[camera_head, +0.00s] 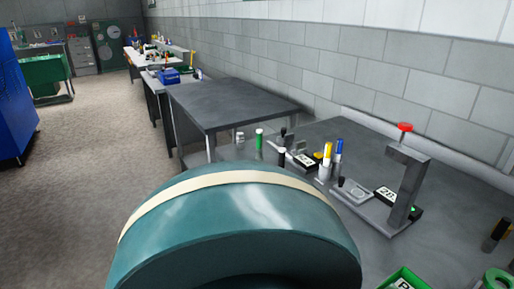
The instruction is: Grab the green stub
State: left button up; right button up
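A small upright green cylinder with a white top (259,139) stands at the far left part of the grey workbench (455,195). It is the thing in view that best fits the green stub, but it is too small to be sure. Neither of my grippers is in view. A large teal rounded shape with a cream band fills the lower middle of the view and hides part of the bench.
A grey press with a red knob (405,127) stands on the bench. Blue (339,150) and yellow (327,151) markers stand left of it. A green bin (404,280) sits at lower right. A brick wall (400,70) runs behind. Open floor (75,170) lies left.

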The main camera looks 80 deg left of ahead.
aim_at(259, 150)
jog(key=u, duration=2.6)
jog(key=j+z, duration=0.2)
jog(key=z, duration=0.25)
jog(key=j+z, duration=0.2)
jog(key=z, duration=0.2)
jog(key=j+z, duration=0.2)
jog(key=z, duration=0.25)
jog(key=k+j+z, duration=0.15)
jog(key=j, duration=0.2)
jog(key=k+j+z, duration=0.15)
jog(key=j, duration=0.15)
jog(key=k+j+z, duration=0.15)
jog(key=j, duration=0.2)
